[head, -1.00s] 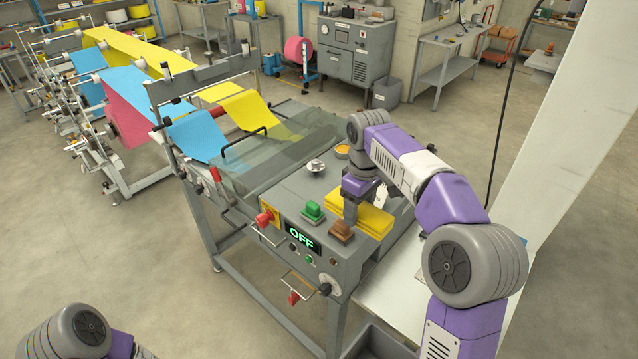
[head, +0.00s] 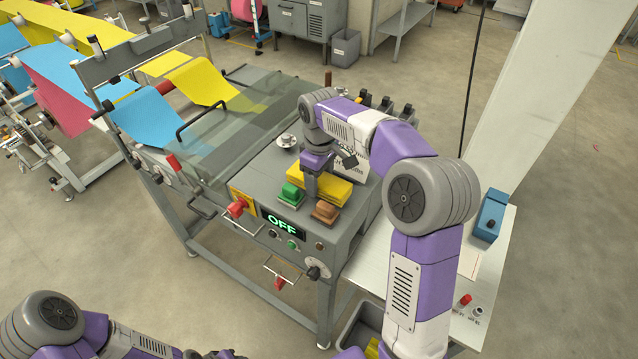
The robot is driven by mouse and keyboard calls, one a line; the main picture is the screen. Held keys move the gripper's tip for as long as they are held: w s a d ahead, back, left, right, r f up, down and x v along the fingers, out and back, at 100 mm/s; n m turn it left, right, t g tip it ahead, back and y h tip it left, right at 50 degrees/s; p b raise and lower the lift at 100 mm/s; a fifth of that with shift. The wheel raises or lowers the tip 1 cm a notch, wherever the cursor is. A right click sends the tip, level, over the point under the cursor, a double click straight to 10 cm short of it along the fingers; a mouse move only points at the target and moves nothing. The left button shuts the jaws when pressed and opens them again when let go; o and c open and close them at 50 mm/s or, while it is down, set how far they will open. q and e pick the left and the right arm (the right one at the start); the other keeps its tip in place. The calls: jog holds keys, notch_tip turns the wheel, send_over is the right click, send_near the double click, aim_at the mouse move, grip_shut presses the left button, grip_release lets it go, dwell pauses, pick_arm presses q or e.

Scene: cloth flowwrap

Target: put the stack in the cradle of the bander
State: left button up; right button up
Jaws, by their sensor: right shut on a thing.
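My right gripper (head: 312,187) is shut on a yellow cloth stack (head: 327,186) on or just above the grey machine's top, behind the green and brown buttons. The gripper hides part of the stack, and I cannot tell whether the stack touches the top. My left arm comes in at the bottom left, and only a dark bit of its end shows at the bottom edge. I cannot make out a cradle of the bander for certain.
The grey machine (head: 262,185) carries a green button (head: 291,193), a brown button (head: 326,211), a red knob (head: 238,206) and an OFF display (head: 282,225). A white table (head: 400,292) with a blue box (head: 489,215) stands at the right. A grey bin (head: 362,325) is below.

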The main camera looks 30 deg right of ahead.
jog(key=shift+w+f, duration=0.1)
jog(key=shift+f, duration=0.85)
jog(key=o, duration=1)
jog(key=shift+f, duration=0.15)
